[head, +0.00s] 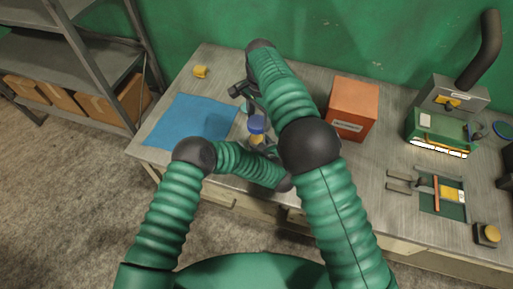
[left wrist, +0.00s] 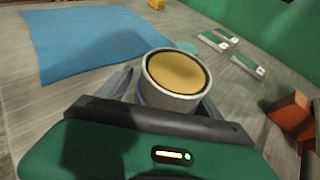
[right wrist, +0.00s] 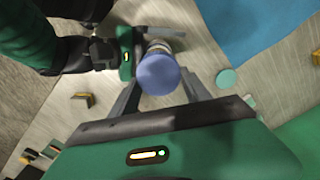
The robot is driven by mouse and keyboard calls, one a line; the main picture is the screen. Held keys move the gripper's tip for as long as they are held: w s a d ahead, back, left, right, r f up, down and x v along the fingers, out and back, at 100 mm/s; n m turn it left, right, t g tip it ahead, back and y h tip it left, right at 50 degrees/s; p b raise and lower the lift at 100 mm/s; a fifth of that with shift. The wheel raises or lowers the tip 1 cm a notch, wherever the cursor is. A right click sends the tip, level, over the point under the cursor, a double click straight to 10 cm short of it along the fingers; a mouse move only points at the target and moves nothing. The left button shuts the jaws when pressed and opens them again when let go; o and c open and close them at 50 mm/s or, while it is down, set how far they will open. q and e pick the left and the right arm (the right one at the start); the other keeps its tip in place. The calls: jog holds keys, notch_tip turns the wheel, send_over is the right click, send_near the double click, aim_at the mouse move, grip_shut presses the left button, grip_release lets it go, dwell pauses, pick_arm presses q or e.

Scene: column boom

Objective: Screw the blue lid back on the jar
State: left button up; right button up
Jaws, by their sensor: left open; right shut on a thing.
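The blue lid (head: 257,123) is held between the fingers of my right gripper (head: 254,113), which reaches in from above. Its round blue top (right wrist: 158,74) faces the camera in the right wrist view. The jar (head: 257,139) is below the lid and mostly hidden in the head view. In the left wrist view the jar (left wrist: 172,98) has an open round mouth with tan contents, and no lid sits on it. My left gripper (head: 264,146) is open, with its fingers either side of the jar. The lid's exact height above the jar is unclear.
A blue mat (head: 190,122) lies left of the jar and a yellow block (head: 201,72) behind it. An orange box (head: 352,108) stands to the right. A green machine (head: 440,130) and a tool tray (head: 442,195) are further right. A teal disc (right wrist: 226,79) lies near the jar.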

pick_arm(q)
jog(key=shift+w+d, duration=0.1)
jog(key=shift+w, duration=0.05)
jog(key=shift+a, duration=0.2)
jog(key=c, duration=0.9)
jog(key=shift+d, duration=0.1)
grip_shut()
